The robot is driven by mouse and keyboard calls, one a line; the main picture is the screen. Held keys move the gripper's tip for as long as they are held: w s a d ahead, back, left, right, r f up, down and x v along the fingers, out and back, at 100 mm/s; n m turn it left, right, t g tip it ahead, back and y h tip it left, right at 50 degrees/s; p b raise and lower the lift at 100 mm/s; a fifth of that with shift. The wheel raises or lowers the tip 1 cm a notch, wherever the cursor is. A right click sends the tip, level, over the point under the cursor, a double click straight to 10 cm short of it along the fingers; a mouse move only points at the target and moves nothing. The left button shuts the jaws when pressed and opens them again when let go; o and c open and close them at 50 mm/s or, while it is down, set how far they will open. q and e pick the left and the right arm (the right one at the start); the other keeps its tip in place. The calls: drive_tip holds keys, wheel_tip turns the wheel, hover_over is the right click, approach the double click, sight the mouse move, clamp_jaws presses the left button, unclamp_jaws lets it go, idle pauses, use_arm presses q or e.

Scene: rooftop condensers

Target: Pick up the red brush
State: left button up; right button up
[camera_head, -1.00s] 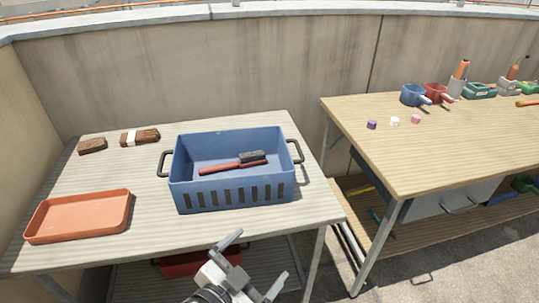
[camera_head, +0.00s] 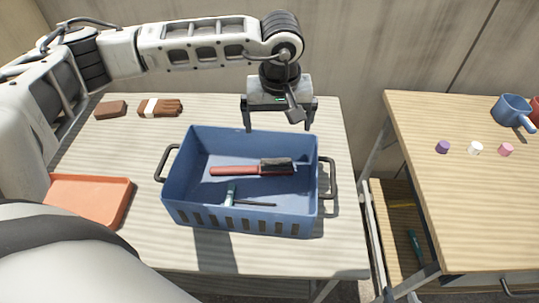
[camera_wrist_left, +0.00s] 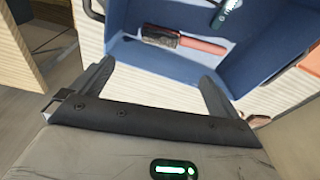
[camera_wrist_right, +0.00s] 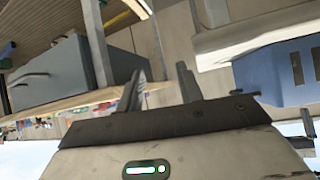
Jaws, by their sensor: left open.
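The red brush (camera_head: 235,170) lies in the blue crate (camera_head: 174,190), its red handle pointing left and its dark bristle end right. The left wrist view shows the brush (camera_wrist_left: 203,47) just beyond the fingertips. My left gripper (camera_head: 278,127) is open and empty, pointing down above the crate's far wall, apart from the brush. In the left wrist view its two fingers (camera_wrist_left: 157,70) are spread wide. My right gripper (camera_wrist_right: 158,70) shows only in its own wrist view, open and empty, with the blue crate at the right edge.
A teal-handled tool (camera_head: 230,193) lies in the crate in front of the brush. A second table (camera_head: 470,210) on the right holds small caps and mugs.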

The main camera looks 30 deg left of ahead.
use_arm(q)
drive_tip(key=p, duration=0.1)
hover_over(276, 162)
drive_tip(key=f, duration=1)
drive_tip(key=shift+s, duration=0.35)
drive_tip(key=shift+w+d+f+p, duration=0.15)
drive_tip(key=shift+f+p, duration=0.1)
drive_tip(key=shift+f, duration=1.1)
drive_tip(key=shift+w+a+f+p, duration=0.1)
drive_tip(key=shift+f+p, duration=0.1)
drive_tip(key=shift+f, duration=1.15)
drive_tip(key=c, duration=0.9)
